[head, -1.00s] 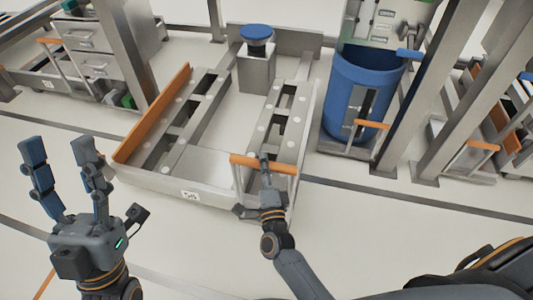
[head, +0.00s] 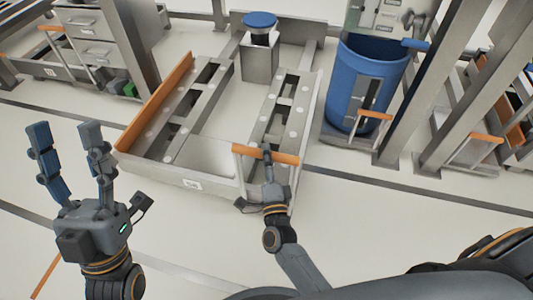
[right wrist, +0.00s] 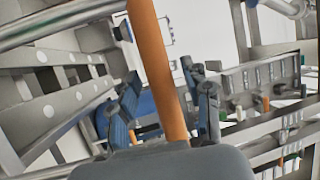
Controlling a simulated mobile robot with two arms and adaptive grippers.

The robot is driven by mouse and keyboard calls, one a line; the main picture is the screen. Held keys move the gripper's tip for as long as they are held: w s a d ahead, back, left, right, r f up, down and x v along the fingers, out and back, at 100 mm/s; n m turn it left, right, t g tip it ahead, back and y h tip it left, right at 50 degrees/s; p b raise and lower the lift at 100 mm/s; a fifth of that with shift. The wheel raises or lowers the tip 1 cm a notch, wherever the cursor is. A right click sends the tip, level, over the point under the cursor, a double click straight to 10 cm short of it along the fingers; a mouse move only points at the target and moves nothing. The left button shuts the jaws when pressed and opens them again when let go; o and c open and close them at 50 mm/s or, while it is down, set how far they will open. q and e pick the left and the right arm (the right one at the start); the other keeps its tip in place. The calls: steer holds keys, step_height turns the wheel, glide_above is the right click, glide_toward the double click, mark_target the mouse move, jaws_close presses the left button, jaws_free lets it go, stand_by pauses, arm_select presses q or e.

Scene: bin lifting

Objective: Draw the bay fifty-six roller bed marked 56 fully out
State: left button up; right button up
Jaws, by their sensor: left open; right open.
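The roller bed (head: 216,158) is a wide grey metal frame with slotted rails in the middle of the head view. It extends out onto the pale floor past the frame posts. A small white label (head: 191,184) sits on its front edge; its number is too small to read surely. An orange bar handle (head: 246,150) stands at its front right. My right gripper (head: 267,158) is open at this handle. In the right wrist view the handle (right wrist: 158,70) runs between its spread fingers; contact is unclear. My left gripper (head: 64,130) is open, empty, left of the bed.
A blue-capped grey post (head: 259,62) stands at the bed's back. A blue bin (head: 365,80) and grey uprights (head: 402,105) are close on the right. A drawer cabinet (head: 92,45) is at back left. The floor in front of the bed's left side is clear.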

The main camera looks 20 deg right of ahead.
steer(key=v, duration=1.1)
